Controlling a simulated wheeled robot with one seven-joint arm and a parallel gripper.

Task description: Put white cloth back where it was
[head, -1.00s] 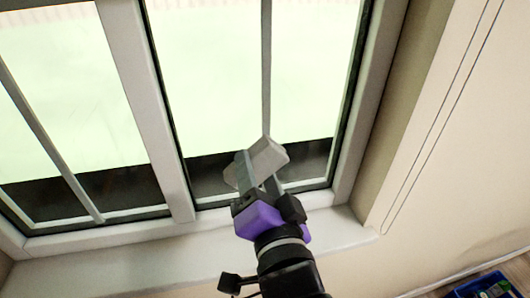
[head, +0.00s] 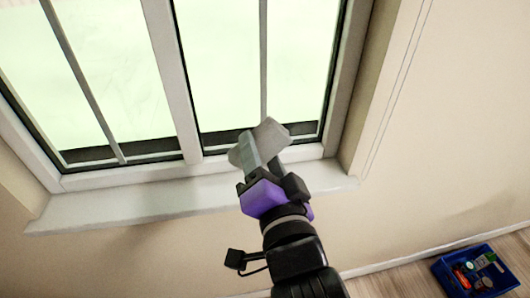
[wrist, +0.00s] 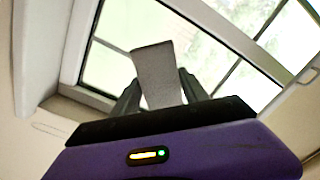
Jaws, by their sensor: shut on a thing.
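My gripper (head: 262,160) is shut on the white cloth (head: 271,137) and holds it up in front of the window. The cloth looks like a small, flat, greyish-white piece. In the wrist view the cloth (wrist: 158,75) stands up between the two dark fingers of my gripper (wrist: 160,95). Part of the cloth is hidden by the fingers in the head view.
A window with white frames (head: 172,75) fills the upper left. A bare white sill (head: 130,207) runs below it. A blue crate (head: 440,271) with several small items stands on the wooden floor at the lower right. The beige wall (head: 460,120) on the right is clear.

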